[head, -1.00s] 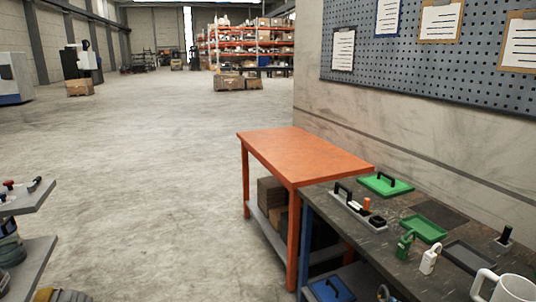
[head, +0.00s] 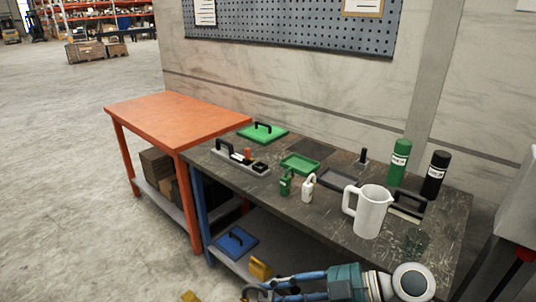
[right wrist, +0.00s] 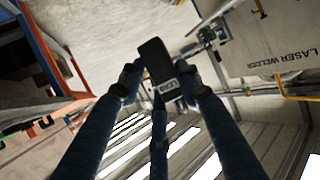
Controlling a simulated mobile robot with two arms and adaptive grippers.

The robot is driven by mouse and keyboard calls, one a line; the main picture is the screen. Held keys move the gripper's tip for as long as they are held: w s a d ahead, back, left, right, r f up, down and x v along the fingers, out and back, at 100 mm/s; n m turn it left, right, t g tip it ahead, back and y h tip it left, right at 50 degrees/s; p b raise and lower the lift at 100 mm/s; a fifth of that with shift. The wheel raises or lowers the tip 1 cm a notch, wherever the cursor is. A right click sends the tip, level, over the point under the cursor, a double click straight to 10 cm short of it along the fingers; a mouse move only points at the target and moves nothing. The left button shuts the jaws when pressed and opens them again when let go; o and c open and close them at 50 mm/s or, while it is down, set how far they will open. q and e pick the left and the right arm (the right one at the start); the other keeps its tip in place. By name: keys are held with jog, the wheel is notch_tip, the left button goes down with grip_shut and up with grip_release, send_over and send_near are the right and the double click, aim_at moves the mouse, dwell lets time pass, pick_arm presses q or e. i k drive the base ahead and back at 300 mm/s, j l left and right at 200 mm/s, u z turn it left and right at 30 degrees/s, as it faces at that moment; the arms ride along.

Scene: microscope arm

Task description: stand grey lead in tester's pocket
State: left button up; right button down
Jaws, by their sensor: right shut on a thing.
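In the right wrist view, my right gripper (right wrist: 158,84) is shut on a dark grey block-shaped lead (right wrist: 153,60) with a white label. The lead sticks out beyond the fingertips, clear of any surface. In the head view, my right gripper (head: 262,289) shows low in the picture, in front of the dark workbench (head: 330,212); the lead is hard to make out there. A grey carrier (head: 228,160) with a black handle and small orange and black parts stands on the bench's left end. I cannot tell whether it is the tester. My left gripper is not in view.
An orange table (head: 175,121) adjoins the bench. On the bench are green and white padlocks (head: 308,189), a green tray (head: 300,164), a white jug (head: 372,213), and green and black bottles (head: 433,176). A blue lidded box (head: 237,241) lies on the shelf below.

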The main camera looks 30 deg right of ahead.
aim_at(263, 168)
jog(key=i+z, duration=0.15)
jog(key=z, duration=0.95)
jog(key=i+j+z, duration=0.25)
jog(key=j, duration=0.15)
jog(key=i+j+z, duration=0.2)
jog(key=j, duration=0.2)
jog(key=i+j+z, duration=0.1)
jog(key=j+z, duration=0.15)
jog(key=j, duration=0.2)
jog(key=i+j+z, duration=0.25)
jog(key=j, duration=0.2)
jog(key=j+z, duration=0.2)
jog(key=j, duration=0.3)
jog(key=i+j, duration=0.1)
jog(key=j, duration=1.2)
jog(key=i+j, duration=0.15)
jog(key=j, duration=0.55)
jog(key=z, duration=0.05)
